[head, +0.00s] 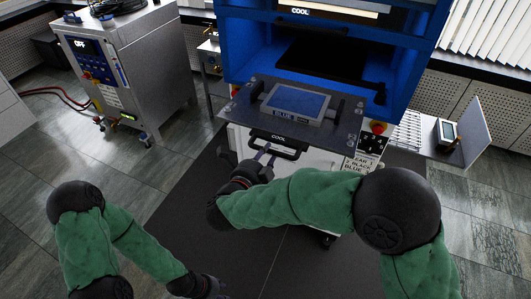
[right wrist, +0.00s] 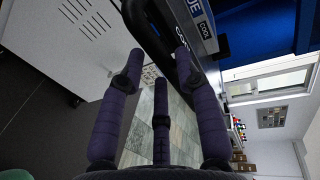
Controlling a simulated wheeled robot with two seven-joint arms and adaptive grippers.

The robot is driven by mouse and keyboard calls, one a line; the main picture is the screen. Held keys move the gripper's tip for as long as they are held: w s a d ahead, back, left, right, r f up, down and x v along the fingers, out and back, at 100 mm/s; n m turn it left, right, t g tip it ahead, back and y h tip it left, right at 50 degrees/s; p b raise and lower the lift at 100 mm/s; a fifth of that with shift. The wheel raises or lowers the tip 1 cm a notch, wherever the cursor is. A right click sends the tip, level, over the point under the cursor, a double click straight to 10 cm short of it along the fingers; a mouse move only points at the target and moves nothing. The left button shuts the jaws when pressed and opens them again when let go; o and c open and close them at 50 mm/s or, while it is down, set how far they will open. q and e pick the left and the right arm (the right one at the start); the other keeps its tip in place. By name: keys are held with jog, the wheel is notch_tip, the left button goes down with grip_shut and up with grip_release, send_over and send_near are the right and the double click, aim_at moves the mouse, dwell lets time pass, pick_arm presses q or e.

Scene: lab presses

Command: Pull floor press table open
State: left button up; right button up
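The floor press (head: 402,85) is a tall blue frame. Its dark grey table (head: 245,112) sticks out at the front, carrying a grey block with a blue top (head: 297,103). Below the front edge is a black handle marked COOL (head: 290,151). My right gripper (head: 265,153) is at the left part of this handle. In the right wrist view its purple fingers (right wrist: 158,75) are apart, with the dark handle bar (right wrist: 150,35) running by their tips; I cannot tell whether they touch. My left gripper (head: 212,287) is low at the bottom edge, away from the press; its fingers are unclear.
A grey wheeled cabinet (head: 135,75) with a control panel stands at the left. A side shelf with a small device (head: 447,133) is right of the press. A red button (head: 378,128) sits under the table's right side. The floor in front (head: 180,225) is clear.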

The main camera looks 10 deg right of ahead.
jog(key=v, duration=1.2)
jog(key=shift+r, duration=0.15)
jog(key=shift+s+a, duration=0.1)
jog(key=shift+s, duration=0.05)
jog(key=w+d+f+n+y, duration=0.1)
jog(key=w+f+n+y, duration=0.2)
jog(key=w+f+n, duration=0.35)
jog(key=w+d+f+n+y, duration=0.1)
jog(key=w+f+n+y, duration=0.2)
jog(key=f, duration=0.6)
notch_tip(320, 180, down, 14)
jog(key=s+d+n+g+y, duration=0.2)
jog(key=d+n+g, duration=0.15)
jog(key=n, duration=0.25)
jog(key=s+f+n+g+y, duration=0.2)
jog(key=s+f+n+g, duration=0.1)
jog(key=s+f, duration=0.4)
jog(key=s+f+n+g+y, duration=0.2)
jog(key=s+f+n+g, duration=0.2)
jog(key=s, duration=0.9)
notch_tip(320, 180, down, 4)
jog(key=shift+d+r+g+y, duration=0.15)
jog(key=shift+d+g+y, duration=0.25)
jog(key=shift+g, duration=0.65)
